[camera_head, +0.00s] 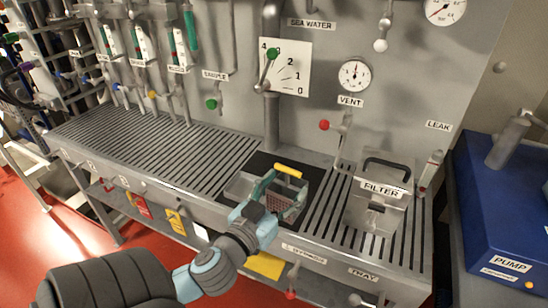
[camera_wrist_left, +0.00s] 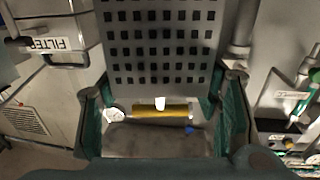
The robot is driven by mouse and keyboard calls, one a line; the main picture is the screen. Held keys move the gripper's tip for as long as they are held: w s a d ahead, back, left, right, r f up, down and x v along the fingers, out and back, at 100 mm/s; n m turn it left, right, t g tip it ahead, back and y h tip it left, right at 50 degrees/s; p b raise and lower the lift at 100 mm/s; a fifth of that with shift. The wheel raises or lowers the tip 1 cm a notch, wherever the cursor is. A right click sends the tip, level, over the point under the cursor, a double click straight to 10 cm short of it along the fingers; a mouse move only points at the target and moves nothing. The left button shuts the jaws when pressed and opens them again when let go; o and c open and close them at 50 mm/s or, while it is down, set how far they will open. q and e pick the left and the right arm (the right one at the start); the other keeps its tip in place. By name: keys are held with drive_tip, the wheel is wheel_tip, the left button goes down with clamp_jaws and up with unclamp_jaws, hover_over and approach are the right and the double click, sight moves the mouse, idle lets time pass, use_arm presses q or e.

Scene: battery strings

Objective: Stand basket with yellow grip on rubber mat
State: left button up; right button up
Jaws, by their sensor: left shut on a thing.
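The basket (camera_head: 294,207) is a small metal one with perforated walls and a yellow grip (camera_head: 287,171) on top. My left gripper (camera_head: 268,187) is shut on it near the grip, and its fingers hide part of the basket. The left wrist view shows the yellow grip (camera_wrist_left: 160,111) between the green-sided fingers and a perforated wall (camera_wrist_left: 155,45) beyond. The black rubber mat (camera_head: 262,162) lies on the slatted bench, behind and around the basket in the picture. I cannot tell whether the basket's bottom touches it. My right gripper is not in view.
A metal box labelled FILTER (camera_head: 378,208) with a dark handle stands to the right on the bench. A red-knobbed VENT valve (camera_head: 324,125) and a large pipe (camera_head: 271,120) stand behind. The slatted bench (camera_head: 140,140) is clear to the left. A blue PUMP unit (camera_head: 500,210) is at far right.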

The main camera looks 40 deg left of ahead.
sight(279, 177)
use_arm(q)
drive_tip(key=shift+s+a+r+n+y, duration=0.2)
drive_tip(key=shift+s+a+n+y, duration=0.1)
drive_tip(key=shift+a+y, duration=0.15)
drive_tip(key=shift+s+a+r+n+y, duration=0.15)
drive_tip(key=shift+s+a+n+y, duration=0.05)
drive_tip(key=shift+a+n+y, duration=0.2)
drive_tip(key=w+b, duration=0.1)
drive_tip(key=w+a+b, duration=0.1)
drive_tip(key=b, duration=0.1)
drive_tip(key=w+f+b, duration=0.1)
drive_tip(key=shift+w+a+y+b, duration=0.1)
drive_tip(key=shift+a+y+b, duration=0.25)
drive_tip(key=shift+b, duration=0.05)
drive_tip(key=f+b+x, duration=0.1)
drive_tip(key=x, duration=1.5)
drive_tip(key=shift+g, duration=0.3)
wheel_tip(279, 177, down, 7)
drive_tip(key=b, duration=0.3)
drive_tip(key=shift+r, duration=0.25)
drive_tip(key=shift+w, duration=0.1)
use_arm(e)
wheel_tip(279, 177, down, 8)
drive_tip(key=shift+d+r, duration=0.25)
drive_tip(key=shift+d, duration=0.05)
